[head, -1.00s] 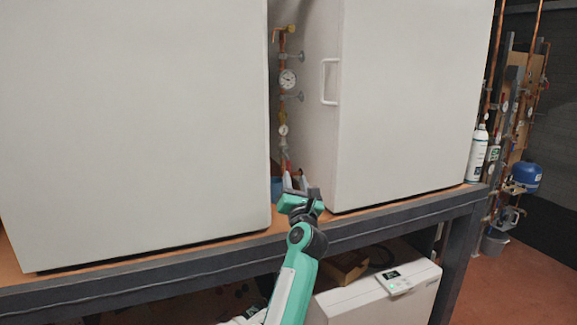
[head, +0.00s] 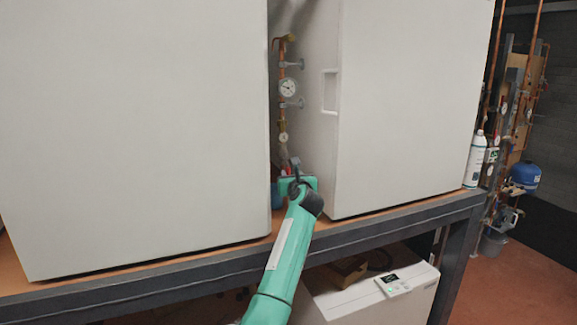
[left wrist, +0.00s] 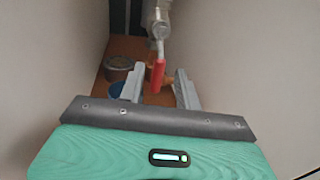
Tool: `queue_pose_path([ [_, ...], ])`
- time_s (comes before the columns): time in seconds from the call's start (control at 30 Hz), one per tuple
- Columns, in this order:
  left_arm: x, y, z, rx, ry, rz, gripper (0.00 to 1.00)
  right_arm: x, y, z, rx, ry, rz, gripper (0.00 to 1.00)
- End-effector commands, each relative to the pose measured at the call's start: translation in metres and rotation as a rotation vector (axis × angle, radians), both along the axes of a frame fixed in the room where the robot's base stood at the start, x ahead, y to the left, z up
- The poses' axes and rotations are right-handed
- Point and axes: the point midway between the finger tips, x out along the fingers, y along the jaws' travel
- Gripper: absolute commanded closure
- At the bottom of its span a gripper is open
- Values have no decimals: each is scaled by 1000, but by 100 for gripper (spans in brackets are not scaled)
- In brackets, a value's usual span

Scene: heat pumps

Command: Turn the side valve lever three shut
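A valve lever with a red handle (left wrist: 157,76) hangs down from a pale metal valve body (left wrist: 158,22) on the pipe between the two white cabinets. A bit of red shows just above my gripper in the head view. My left gripper (left wrist: 160,88) is open, with one finger on each side of the lower end of the red handle in the left wrist view. I cannot tell whether either finger touches it. In the head view my left gripper (head: 292,170) reaches into the gap and its fingertips are mostly hidden. My right gripper is not in view.
White cabinets stand left (head: 140,120) and right (head: 410,100) of the narrow gap. Gauges (head: 287,87) sit on the copper pipe above. A blue container (left wrist: 117,90) and a round grey container (left wrist: 118,66) stand on the gap's floor. The bench edge (head: 390,219) runs below.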

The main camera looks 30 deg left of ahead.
Motion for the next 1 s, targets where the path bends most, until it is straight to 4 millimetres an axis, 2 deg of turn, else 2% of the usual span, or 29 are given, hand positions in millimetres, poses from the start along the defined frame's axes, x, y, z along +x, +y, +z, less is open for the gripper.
queue_pose_path([
  [0.2, 22, 19, 3, 2, 2, 1, 66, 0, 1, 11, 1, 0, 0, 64],
  [0.4, 35, 29, 1, 1, 1, 0, 66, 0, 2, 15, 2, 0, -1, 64],
  [0.87, 40, 34, 0, 1, -1, -1, 66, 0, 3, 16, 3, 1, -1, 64],
  [1.0, 40, 34, 0, 1, -1, -1, 92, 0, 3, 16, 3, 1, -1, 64],
])
